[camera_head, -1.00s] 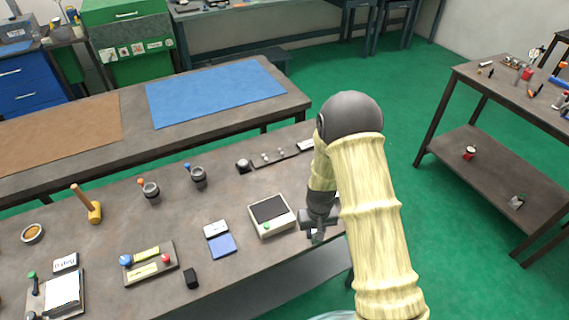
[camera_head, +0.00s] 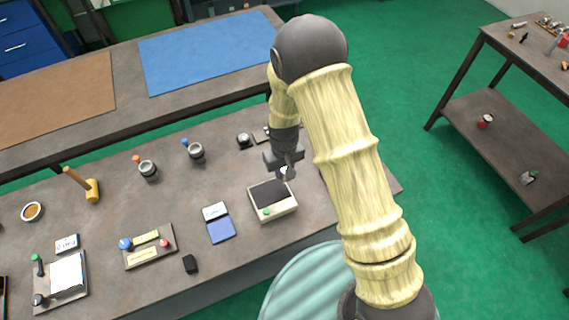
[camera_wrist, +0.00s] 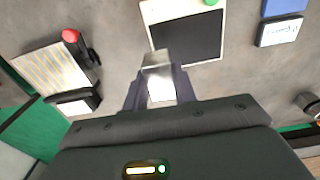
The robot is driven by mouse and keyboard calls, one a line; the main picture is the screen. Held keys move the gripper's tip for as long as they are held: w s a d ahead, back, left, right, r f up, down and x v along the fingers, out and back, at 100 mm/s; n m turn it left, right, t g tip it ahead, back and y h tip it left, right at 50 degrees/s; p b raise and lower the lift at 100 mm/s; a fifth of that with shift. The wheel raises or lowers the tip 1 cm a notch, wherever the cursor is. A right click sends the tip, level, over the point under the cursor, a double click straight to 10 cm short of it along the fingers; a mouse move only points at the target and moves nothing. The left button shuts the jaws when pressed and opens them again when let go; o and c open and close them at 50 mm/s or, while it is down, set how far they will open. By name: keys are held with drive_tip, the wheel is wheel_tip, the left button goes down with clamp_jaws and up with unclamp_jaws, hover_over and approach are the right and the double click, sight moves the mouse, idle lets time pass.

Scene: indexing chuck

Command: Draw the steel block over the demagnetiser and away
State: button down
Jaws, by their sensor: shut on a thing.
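My gripper (camera_head: 284,174) is shut on the steel block, a small bright metal block that sticks out between the fingertips in the wrist view (camera_wrist: 158,77). The demagnetiser, a cream box (camera_head: 275,215) with a dark top plate and a green button, stands on the bench. My gripper is at its far edge in the head view. In the wrist view the block's end overlaps the edge of the demagnetiser (camera_wrist: 160,12) near its dark plate. The height of the block above the plate cannot be told.
Two dark cups (camera_head: 196,152) stand behind. In the wrist view a fixture with a red knob (camera_wrist: 70,36) is at the left.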

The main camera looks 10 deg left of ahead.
drive_tip(key=shift+f, duration=0.1)
drive_tip(key=shift+f+b, duration=1.15)
drive_tip(key=shift+f, duration=0.3)
drive_tip(key=shift+d+f+b, duration=0.1)
drive_tip(key=shift+f+b, duration=0.6)
drive_tip(key=shift+f, duration=0.25)
drive_tip(key=shift+f+b, duration=0.3)
drive_tip(key=shift+f, duration=0.1)
drive_tip(key=shift+s+a, duration=0.4)
drive_tip(key=shift+a, duration=0.15)
drive_tip(key=shift+s+a+p, duration=0.25)
drive_tip(key=shift+s+a, duration=0.5)
drive_tip(key=shift+a, duration=0.55)
drive_tip(key=shift+s+a+p, duration=0.2)
drive_tip(key=shift+s+a, duration=0.55)
drive_tip(key=shift+a, duration=0.5)
drive_tip(key=shift+s+a+p, duration=0.25)
drive_tip(key=shift+s+a, duration=0.5)
drive_tip(key=shift+a, duration=0.55)
